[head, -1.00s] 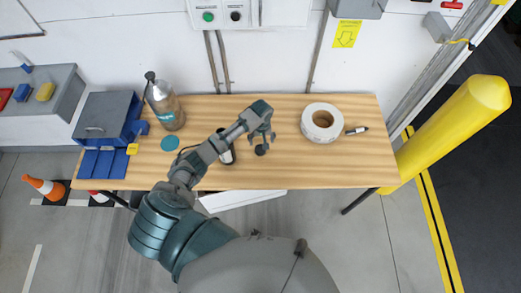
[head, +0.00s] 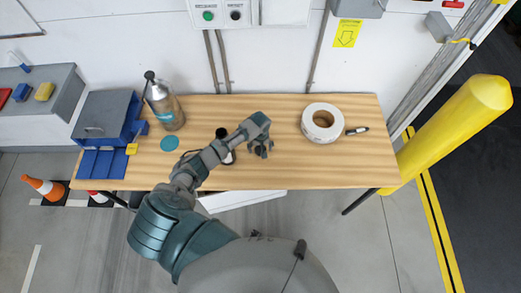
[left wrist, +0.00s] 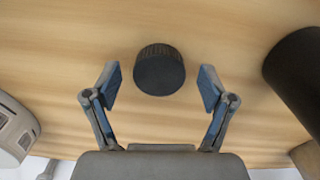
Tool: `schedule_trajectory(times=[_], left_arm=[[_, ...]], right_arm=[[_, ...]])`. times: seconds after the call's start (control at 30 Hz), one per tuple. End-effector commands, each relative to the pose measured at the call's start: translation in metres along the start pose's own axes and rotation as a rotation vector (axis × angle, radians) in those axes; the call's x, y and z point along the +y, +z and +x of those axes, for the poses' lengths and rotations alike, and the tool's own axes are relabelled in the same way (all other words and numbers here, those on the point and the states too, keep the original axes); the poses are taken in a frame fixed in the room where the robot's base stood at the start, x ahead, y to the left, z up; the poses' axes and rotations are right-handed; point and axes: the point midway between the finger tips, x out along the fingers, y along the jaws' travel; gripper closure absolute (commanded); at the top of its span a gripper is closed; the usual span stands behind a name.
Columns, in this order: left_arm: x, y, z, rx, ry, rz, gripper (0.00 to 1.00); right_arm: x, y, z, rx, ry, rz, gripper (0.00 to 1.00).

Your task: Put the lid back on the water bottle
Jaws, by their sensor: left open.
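The lid, a black round cap with a ribbed side (left wrist: 159,70), lies on the wooden table in the left wrist view. My left gripper (left wrist: 160,88) is open, with one finger on each side of the lid and visible gaps to it. In the head view my left gripper (head: 262,148) is low over the lid and largely hides it. A dark bottle with a pale label (head: 222,134), seemingly the water bottle, stands left of the gripper, partly hidden by my forearm. A dark cylinder (left wrist: 298,75), likely the same bottle, shows at the right of the wrist view. My right gripper is not in view.
On the table (head: 350,170) stand a large metal bottle (head: 163,103), a teal disc (head: 169,143), a white tape roll (head: 322,123) and a marker (head: 357,131). A blue bin (head: 103,160) is at the left end. The front right of the table is clear.

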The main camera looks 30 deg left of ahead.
Motion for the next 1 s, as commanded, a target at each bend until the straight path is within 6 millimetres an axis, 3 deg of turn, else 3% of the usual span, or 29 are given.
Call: schedule_trajectory(times=[0.3,0.47,0.5,1.0], left_arm=[[0.0002,-0.0002,-0.0006,0.001,0.000,0.000,0.20],[0.0001,-0.0003,-0.0006,0.001,0.000,0.000,0.60],[0.0001,-0.0003,-0.0006,0.001,0.000,0.000,0.63],[0.0003,-0.0004,-0.0085,0.001,0.001,0.001,0.63]], right_arm=[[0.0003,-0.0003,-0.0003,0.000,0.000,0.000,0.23],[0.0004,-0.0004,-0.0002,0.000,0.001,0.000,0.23],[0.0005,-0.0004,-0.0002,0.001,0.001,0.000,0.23],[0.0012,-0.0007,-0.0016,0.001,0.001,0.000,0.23]])
